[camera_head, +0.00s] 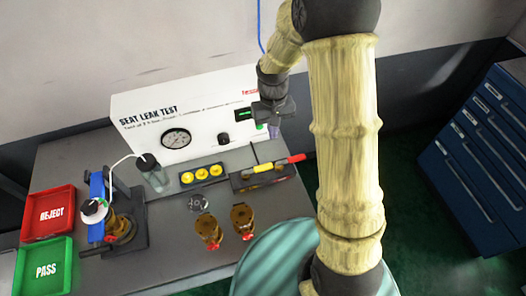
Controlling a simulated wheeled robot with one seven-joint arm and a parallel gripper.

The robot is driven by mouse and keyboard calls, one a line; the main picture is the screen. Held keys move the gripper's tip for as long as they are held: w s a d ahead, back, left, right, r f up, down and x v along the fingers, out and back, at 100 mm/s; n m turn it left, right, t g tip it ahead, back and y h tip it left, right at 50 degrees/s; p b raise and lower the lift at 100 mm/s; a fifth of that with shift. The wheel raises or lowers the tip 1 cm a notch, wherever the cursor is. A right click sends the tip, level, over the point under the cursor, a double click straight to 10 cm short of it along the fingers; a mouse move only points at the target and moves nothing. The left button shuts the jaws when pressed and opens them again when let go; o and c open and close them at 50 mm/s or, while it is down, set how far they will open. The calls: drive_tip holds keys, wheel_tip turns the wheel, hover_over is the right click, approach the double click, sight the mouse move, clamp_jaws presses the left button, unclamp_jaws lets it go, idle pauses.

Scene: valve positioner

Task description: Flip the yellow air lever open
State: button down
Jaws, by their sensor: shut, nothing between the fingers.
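I cannot clearly pick out the yellow air lever; the right end of the white seat leak test panel (185,118) is partly covered by my arm and gripper. My gripper (274,130) is shut and empty, pointing down in front of the panel's right end. A small green part shows beside the gripper; I cannot tell what it belongs to. A yellow handle (263,167) and a red handle (291,159) lie over a dark tray (248,182) below the gripper, and they look like hand tools.
The bench (70,155) holds a blue clamp fixture (97,195), a clear jar (155,176), yellow caps (201,174) in a holder and two brass valves (208,230). Red (48,213) and green (45,262) bins stand at left. A blue cabinet (480,160) stands at right.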

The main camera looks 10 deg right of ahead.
sight(257, 169)
drive_tip(key=w+a+f+g+p, duration=0.1)
drive_tip(key=w+a+f, duration=0.2)
drive_tip(key=f, duration=0.1)
drive_tip(key=shift+a+n+g, duration=0.15)
drive_tip(key=shift+n+g, duration=0.15)
drive_tip(key=shift+f, duration=0.1)
drive_tip(key=p+x, duration=0.2)
drive_tip(key=x, duration=0.8)
drive_tip(key=shift+p, duration=0.35)
